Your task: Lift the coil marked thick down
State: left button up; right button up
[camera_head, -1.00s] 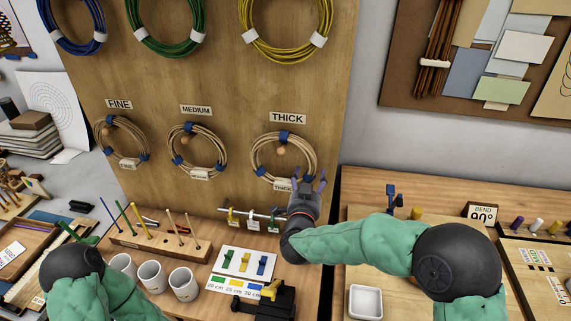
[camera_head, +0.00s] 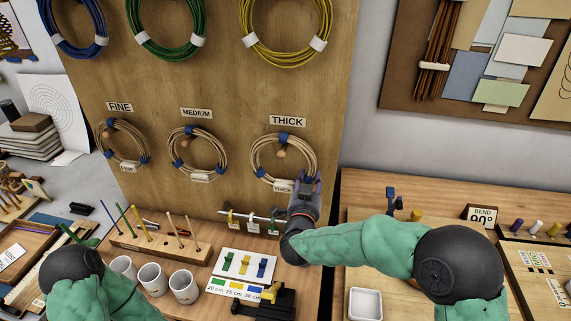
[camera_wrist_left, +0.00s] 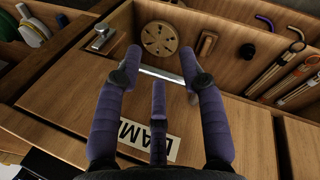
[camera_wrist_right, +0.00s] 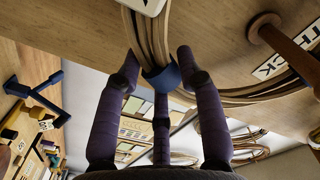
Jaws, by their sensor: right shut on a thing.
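The coil marked thick (camera_head: 256,160) is a tan cane ring with blue ties, hanging around a wooden peg (camera_head: 281,150) below the THICK sign (camera_head: 287,121) on the upright board. My right gripper (camera_head: 309,185) is shut on the coil's lower right edge. In the right wrist view the fingers (camera_wrist_right: 160,72) close around the cane strands (camera_wrist_right: 148,32) at a blue tie (camera_wrist_right: 161,79), and the peg (camera_wrist_right: 275,38) shows nearby. My left gripper (camera_wrist_left: 161,60) is open and empty in the left wrist view, fingers apart in front of a wooden drawer front. The head view does not show its fingers.
Medium (camera_head: 197,153) and fine (camera_head: 123,145) coils hang to the left. Below stand a rod with clips (camera_head: 250,216), a peg block (camera_head: 160,243), several white cups (camera_head: 184,286) and a black clamp (camera_head: 270,302). A white tray (camera_head: 365,303) lies right.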

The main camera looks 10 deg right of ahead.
jog(key=shift+s+a+r+p, duration=0.15)
jog(key=shift+r+p, duration=0.4)
jog(key=shift+r, duration=0.4)
jog(key=shift+s, duration=0.1)
jog(key=shift+p+v, duration=0.4)
jog(key=shift+v, duration=2.6)
jog(key=shift+p+v, duration=0.55)
jog(key=shift+v, duration=2.35)
